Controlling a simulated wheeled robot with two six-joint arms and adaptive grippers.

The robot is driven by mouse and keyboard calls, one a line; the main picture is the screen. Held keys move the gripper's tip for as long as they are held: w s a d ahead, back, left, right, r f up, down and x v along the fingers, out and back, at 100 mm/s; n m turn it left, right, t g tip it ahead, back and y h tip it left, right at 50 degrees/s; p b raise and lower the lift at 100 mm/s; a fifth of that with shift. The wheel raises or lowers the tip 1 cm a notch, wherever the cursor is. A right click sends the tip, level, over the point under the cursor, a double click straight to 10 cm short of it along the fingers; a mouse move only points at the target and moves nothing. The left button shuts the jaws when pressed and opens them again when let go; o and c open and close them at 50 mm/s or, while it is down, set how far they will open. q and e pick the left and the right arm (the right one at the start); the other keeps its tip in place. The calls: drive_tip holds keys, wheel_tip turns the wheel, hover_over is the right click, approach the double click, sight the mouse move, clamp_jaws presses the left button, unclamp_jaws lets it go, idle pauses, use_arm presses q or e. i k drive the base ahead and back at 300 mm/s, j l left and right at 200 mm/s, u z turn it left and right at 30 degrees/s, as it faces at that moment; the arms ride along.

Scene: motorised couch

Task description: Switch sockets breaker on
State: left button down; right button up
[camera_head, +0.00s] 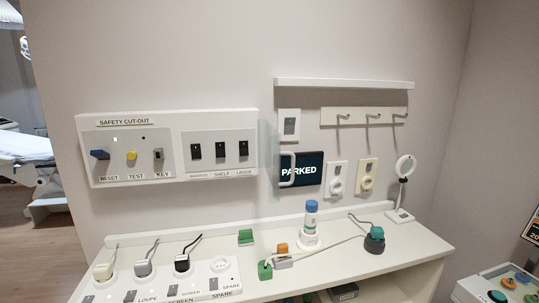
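A white wall panel (182,117) headed SAFETY CUT-OUT hangs on the left of the wall. Its right half has three dark breaker switches in a row. The leftmost breaker (195,151) has a small blurred label that may read SOCKETS. The middle breaker (220,150) is labelled SHELF and the right breaker (243,148) LEDGE. I cannot tell whether their levers are up or down. Neither of my grippers is in view.
A white counter (350,250) runs below the panel. A socket strip (205,283) with several plugs stands at its left. A blue-capped bottle (310,215), corded plugs and a round-headed stand (403,185) are farther right. A handle (287,168) sticks out beside the PARKED sign (308,169).

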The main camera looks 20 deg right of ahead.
sight(197, 152)
drive_tip(key=i+l+u, duration=0.1)
drive_tip(key=l+u, duration=0.3)
drive_tip(key=l, duration=1.25)
